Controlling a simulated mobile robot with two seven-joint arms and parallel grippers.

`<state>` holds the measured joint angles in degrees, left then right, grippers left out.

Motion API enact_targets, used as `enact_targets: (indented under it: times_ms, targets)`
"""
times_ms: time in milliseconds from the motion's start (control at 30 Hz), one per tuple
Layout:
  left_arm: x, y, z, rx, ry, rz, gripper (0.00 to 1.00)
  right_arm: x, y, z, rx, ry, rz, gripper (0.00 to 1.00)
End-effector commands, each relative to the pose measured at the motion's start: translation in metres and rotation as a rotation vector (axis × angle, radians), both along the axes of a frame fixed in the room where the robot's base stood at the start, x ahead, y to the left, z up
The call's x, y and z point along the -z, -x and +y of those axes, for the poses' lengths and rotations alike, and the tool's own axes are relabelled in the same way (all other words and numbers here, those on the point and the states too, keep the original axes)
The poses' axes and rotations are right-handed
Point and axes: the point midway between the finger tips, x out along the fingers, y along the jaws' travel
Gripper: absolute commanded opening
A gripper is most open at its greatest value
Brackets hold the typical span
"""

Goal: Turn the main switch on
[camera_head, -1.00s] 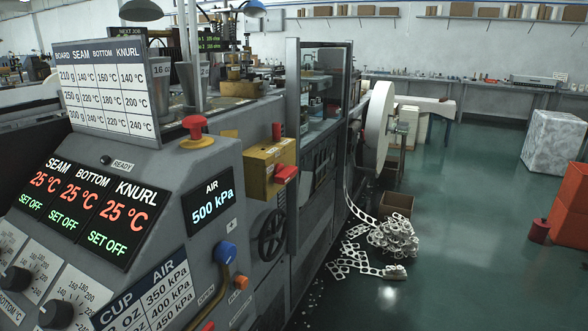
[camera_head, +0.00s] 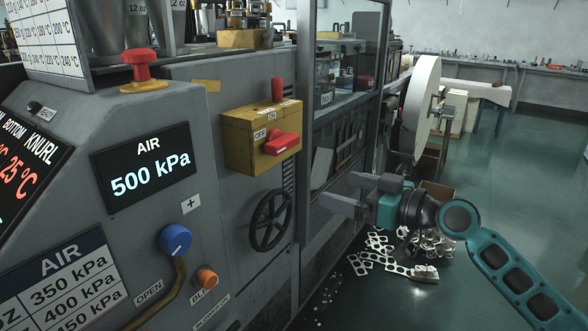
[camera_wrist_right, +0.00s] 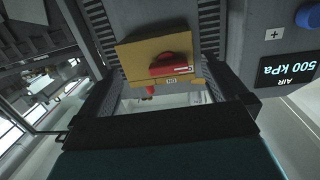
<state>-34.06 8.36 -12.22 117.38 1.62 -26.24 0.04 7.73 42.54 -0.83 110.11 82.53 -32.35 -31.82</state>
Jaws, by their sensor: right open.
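The main switch is a yellow box (camera_head: 238,148) on the machine's side, with a red handle (camera_head: 282,144) on its front face and OFF and ON labels above it. The handle lies roughly sideways, nearer the right side of the box. The wrist view shows the box (camera_wrist_right: 130,58) and the red handle (camera_wrist_right: 172,64) upside down, between my right gripper's fingers. My right gripper (camera_head: 343,193) is open and empty, right of and below the box, apart from the handle. My left gripper is not in view.
A black handwheel (camera_head: 271,220) sits below the box. A red mushroom button (camera_head: 139,66), an air display reading 500 kPa (camera_head: 150,173) and a blue knob (camera_head: 175,239) are to the left. A glass-doored frame (camera_head: 345,60) stands behind. Scrap strips (camera_head: 395,262) lie on the floor.

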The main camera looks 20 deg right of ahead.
Motion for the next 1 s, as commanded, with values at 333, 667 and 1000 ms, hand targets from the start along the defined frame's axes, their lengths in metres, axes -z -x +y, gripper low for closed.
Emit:
enact_targets:
  times_ms: [333,667,1000]
  targets:
    - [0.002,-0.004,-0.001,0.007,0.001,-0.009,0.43,-0.057,-0.005,-0.002,-0.078,-0.028,-0.095,1.00]
    - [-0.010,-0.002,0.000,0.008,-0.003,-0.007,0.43,-0.059,-0.050,0.033,-0.078,-0.033,-0.093,1.00]
    - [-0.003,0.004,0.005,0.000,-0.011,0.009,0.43,-0.056,-0.094,0.068,-0.077,-0.032,-0.091,1.00]
